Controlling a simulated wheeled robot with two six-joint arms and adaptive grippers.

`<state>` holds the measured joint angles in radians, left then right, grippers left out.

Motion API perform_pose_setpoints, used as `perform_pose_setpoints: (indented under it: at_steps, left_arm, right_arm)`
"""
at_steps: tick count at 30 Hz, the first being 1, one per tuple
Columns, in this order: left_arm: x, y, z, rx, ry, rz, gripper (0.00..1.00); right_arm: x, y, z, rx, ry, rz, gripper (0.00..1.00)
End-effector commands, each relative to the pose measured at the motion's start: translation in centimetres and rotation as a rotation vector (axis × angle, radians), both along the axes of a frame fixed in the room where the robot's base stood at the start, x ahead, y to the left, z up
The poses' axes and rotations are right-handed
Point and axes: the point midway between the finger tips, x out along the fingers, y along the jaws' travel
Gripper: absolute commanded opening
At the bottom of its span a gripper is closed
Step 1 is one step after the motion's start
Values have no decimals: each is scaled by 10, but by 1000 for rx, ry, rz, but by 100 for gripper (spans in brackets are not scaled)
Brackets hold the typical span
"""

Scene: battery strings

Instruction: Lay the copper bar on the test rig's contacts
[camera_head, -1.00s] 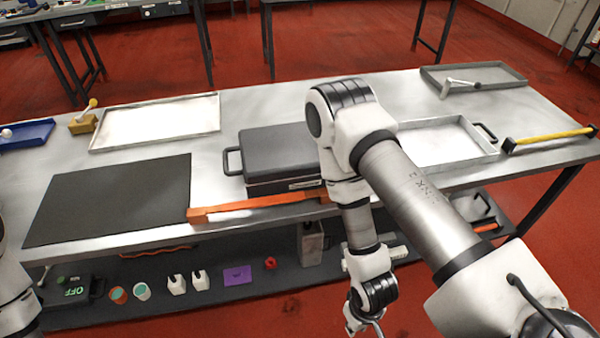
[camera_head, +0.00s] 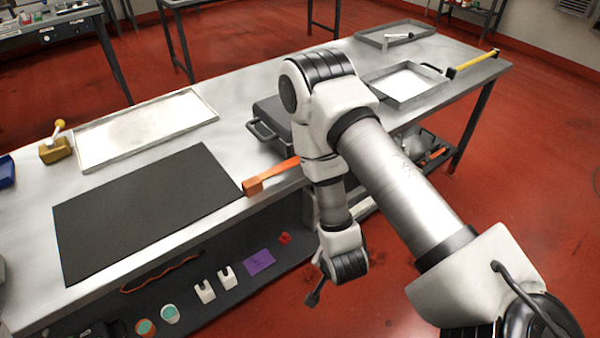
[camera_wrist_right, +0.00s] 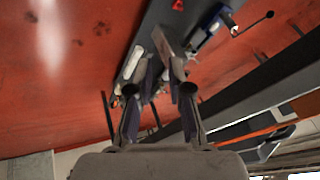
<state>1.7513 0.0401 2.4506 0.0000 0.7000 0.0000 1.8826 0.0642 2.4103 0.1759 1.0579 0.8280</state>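I cannot surely make out the copper bar or the test rig's contacts. An orange bar (camera_head: 270,176) lies at the bench's front edge, partly hidden behind my right arm. Two white notched blocks (camera_head: 215,284) stand on the low shelf under the bench. My right gripper (camera_head: 314,296) hangs low in front of the bench, mostly hidden by its wrist. In the right wrist view its fingers (camera_wrist_right: 163,78) are apart, with nothing clearly held. A grey-brown flat piece (camera_wrist_right: 163,43) shows just beyond the fingertips. My left gripper is out of view.
The bench holds a black mat (camera_head: 145,212), a dark case (camera_head: 272,118), shallow trays (camera_head: 145,127) and a yellow bar (camera_head: 472,63). A purple card (camera_head: 258,261) and a red piece (camera_head: 285,238) lie on the low shelf. The red floor (camera_head: 520,170) at right is clear.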

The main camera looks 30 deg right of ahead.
Motion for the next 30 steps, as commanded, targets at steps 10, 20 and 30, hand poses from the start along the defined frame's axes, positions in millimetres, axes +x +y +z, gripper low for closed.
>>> perform_pose_setpoints:
  at_steps: [10, 20, 30]
  left_arm:
    - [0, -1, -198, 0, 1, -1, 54]
    - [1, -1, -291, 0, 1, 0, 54]
    - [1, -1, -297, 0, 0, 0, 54]
  right_arm:
    - [155, -56, 28, 238, -827, -504, 19]
    - [176, -74, 86, 355, -1173, -568, 19]
    - [202, -88, 101, 369, -1209, -567, 19]
